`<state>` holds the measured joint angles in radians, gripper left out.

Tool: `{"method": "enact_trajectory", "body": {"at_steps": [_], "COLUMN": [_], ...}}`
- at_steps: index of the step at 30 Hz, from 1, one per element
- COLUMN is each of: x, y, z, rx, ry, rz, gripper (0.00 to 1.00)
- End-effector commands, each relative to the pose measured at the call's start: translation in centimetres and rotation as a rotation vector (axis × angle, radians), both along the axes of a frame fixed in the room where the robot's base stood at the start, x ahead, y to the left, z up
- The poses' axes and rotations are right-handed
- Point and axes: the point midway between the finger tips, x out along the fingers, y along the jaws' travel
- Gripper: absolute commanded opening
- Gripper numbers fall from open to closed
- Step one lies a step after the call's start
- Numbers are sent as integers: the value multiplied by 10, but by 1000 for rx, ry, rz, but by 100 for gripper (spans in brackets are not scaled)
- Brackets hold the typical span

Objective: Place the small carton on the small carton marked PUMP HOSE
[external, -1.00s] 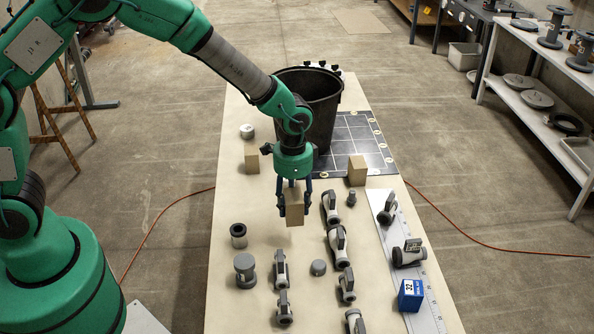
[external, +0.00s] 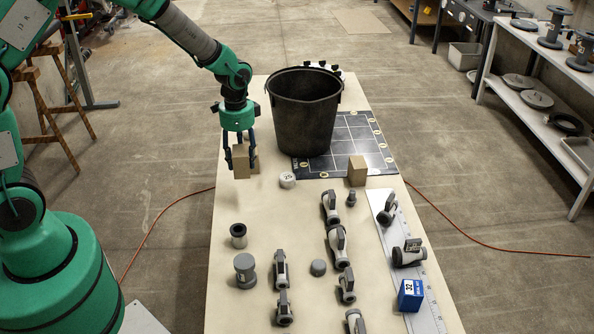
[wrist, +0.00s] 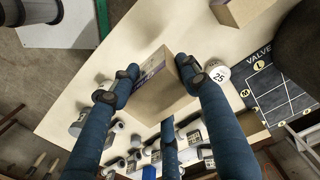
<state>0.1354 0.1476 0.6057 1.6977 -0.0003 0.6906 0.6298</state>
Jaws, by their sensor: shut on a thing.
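My gripper (external: 239,162) is shut on a small tan carton (external: 242,166), held upright between the fingers above the left part of the table. In the wrist view the held carton (wrist: 163,88) shows a purplish printed strip, too small to read. A second small carton (wrist: 236,10) stands at the top of the wrist view, apart from the held one there; in the external view it is mostly hidden behind the gripper and held carton. A third carton (external: 357,170) stands at the mat's near edge. I cannot read PUMP HOSE on any carton.
A black bucket (external: 305,120) stands right of my gripper, partly on the dark gridded mat (external: 345,160). A white round cap (external: 287,180) lies just right of the held carton. Several valves and fittings (external: 280,270) and a blue box (external: 410,295) fill the near half.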

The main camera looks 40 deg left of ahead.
Motion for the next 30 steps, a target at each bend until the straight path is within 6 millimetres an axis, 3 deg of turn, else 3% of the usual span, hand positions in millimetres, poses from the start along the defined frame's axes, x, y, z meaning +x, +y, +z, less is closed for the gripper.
{"method": "enact_trajectory", "body": {"at_steps": [1,6,12,18,30], "x": [-1,-7,-14,-16,-14], "y": [17,62,94,104,104], "z": [4,8,11,12,11], "rx": [0,0,0,0,0], "ry": [-1,0,0,0,0], "rz": [4,-3,-10,-14,-14], "gripper": [18,18,18,18,18]}}
